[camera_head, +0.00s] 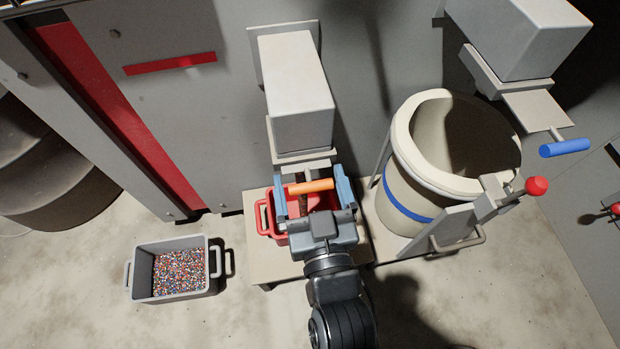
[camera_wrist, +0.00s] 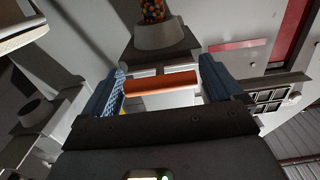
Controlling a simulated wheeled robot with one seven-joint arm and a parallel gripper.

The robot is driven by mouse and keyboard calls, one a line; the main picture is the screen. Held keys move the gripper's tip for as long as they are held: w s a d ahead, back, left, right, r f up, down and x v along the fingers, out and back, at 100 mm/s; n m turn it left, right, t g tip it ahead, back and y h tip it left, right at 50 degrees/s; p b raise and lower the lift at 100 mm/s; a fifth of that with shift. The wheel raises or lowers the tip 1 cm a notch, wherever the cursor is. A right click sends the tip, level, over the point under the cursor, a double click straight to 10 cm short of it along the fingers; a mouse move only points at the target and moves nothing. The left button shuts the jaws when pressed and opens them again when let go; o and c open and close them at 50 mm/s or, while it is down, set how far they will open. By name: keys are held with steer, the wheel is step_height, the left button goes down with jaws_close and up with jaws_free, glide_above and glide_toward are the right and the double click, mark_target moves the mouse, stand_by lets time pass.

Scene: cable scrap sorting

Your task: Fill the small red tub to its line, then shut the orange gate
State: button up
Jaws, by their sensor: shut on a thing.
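The small red tub (camera_head: 271,222) stands on a low pale stand under the middle chute (camera_head: 298,100). My gripper (camera_head: 308,181) is over the tub and covers much of it, so its line and fill level cannot be read. The orange gate handle (camera_head: 312,187) lies between my two blue fingers, at the foot of the chute. In the wrist view the orange handle (camera_wrist: 160,83) spans the gap between the fingers, which are shut on its ends. Coloured granules (camera_wrist: 153,10) show above a pale fitting at the top of the wrist view. How far the gate is open cannot be told.
A grey crate (camera_head: 142,285) of mixed granules sits on the floor at left. A large cream bucket (camera_head: 407,184) with a blue band stands close at right, below a chute with a blue handle (camera_head: 564,147). A red-knobbed lever (camera_head: 537,186) is beside the bucket.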

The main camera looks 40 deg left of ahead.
steer(key=o, duration=1.2)
steer(key=shift+c, duration=0.2)
steer(key=p+v, duration=0.1)
steer(key=v, duration=0.6)
steer(key=shift+s+d, duration=0.25)
steer(key=shift+c, duration=0.4)
